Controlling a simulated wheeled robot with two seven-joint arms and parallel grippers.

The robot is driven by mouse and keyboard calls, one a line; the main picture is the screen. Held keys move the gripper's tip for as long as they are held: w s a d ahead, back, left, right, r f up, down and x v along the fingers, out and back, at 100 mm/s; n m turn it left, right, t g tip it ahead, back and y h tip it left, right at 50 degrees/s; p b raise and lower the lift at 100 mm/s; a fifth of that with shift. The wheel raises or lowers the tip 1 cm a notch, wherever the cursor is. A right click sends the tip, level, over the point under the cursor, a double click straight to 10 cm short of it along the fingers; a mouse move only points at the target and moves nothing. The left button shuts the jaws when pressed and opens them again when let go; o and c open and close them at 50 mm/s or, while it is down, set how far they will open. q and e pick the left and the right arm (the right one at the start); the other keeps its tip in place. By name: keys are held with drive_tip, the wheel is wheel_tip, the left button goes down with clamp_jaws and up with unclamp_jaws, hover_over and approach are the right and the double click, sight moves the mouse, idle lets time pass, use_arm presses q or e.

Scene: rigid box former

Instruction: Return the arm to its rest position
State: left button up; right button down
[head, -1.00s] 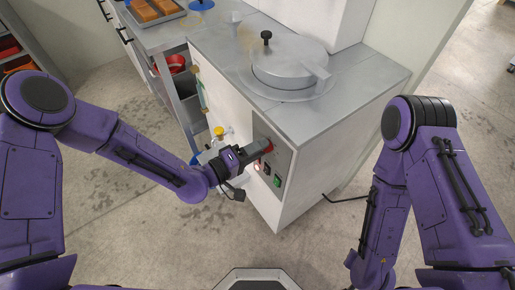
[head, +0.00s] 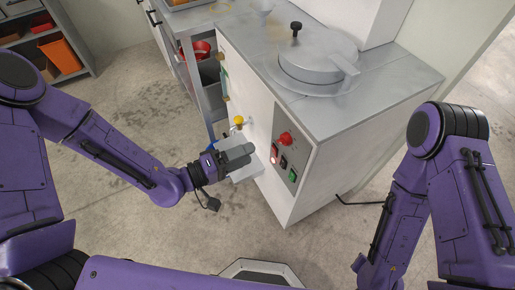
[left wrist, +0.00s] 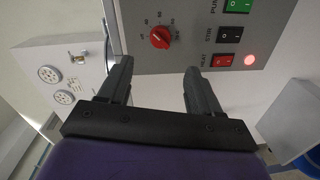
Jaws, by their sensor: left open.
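My left gripper (head: 236,155) is open and empty in the head view, in front of the white machine (head: 262,150) and apart from its control panel. In the left wrist view my left gripper's two fingers (left wrist: 158,85) stand apart, with the control panel (left wrist: 265,75) beyond them. The red dial (head: 285,138) is on the panel; it also shows in the left wrist view (left wrist: 160,37). Below it are a lit red switch (head: 274,153), a black one and a green one (head: 292,175). My right arm's gripper is not visible in either current view.
The machine's metal top carries a round lidded pot (head: 318,62). A yellow-knobbed tap (head: 238,120) is on its left side. An orange bin (head: 60,54) stands in a shelf at the far left. The concrete floor between my arms and the machine is mostly clear.

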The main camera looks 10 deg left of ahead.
use_arm(q)
drive_tip(key=shift+s+a, duration=0.1)
idle(0.5)
drive_tip(key=s+a+f+n+g+y, duration=0.1)
drive_tip(key=s+a+f+n+y, duration=0.15)
drive_tip(key=a+f+y, duration=0.9)
drive_tip(key=s+a+f+g+y, duration=0.3)
drive_tip(key=s+a+f, duration=0.1)
drive_tip(key=s, duration=0.4)
drive_tip(key=s+a+f+g+y+p, duration=0.1)
drive_tip(key=s+a+f+g+y, duration=0.2)
drive_tip(key=s, duration=0.6)
wheel_tip(320, 180, down, 2)
drive_tip(key=a, duration=0.3)
drive_tip(key=shift+m, duration=0.35)
